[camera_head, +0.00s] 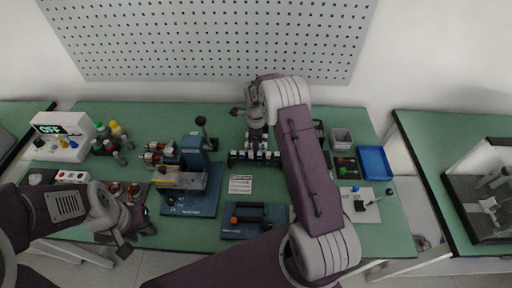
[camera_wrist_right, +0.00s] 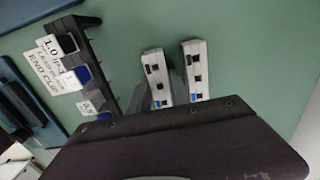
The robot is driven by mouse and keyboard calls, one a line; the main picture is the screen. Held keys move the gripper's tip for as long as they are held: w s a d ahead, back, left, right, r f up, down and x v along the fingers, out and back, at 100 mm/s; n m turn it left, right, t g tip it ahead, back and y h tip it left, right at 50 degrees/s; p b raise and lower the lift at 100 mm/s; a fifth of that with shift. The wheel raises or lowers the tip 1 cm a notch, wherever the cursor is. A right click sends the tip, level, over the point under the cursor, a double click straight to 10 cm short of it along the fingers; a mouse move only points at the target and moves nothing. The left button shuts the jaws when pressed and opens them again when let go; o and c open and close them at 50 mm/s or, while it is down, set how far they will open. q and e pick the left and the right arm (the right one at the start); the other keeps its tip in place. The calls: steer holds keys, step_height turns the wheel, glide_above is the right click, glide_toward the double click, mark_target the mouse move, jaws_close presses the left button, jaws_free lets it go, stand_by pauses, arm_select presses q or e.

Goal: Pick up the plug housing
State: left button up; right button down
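I cannot tell for certain which part is the plug housing. A black rack (camera_head: 240,160) holds several small parts with white labels. In the right wrist view the rack (camera_wrist_right: 92,60) stands at the left, with labels reading "1.0", "END CLIP" and "0.5". My right gripper (camera_head: 257,139) reaches down at the rack's far side in the head view. Its two pale fingers (camera_wrist_right: 178,72) are apart in the wrist view, with nothing visible held between them. My left gripper (camera_head: 122,246) is low at the left front of the bench, and its finger opening is not clear.
A blue press fixture (camera_head: 194,205) stands left of the rack. A dark blue block (camera_head: 254,222) lies at the front. A blue tray (camera_head: 374,162), grey bin (camera_head: 341,138) and white plate (camera_head: 349,207) are right of my right arm. A pegboard (camera_head: 210,35) is behind.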

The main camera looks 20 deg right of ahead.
steer(key=shift+r, duration=0.1)
step_height(320, 180, up, 10)
stand_by(0.4)
stand_by(0.4)
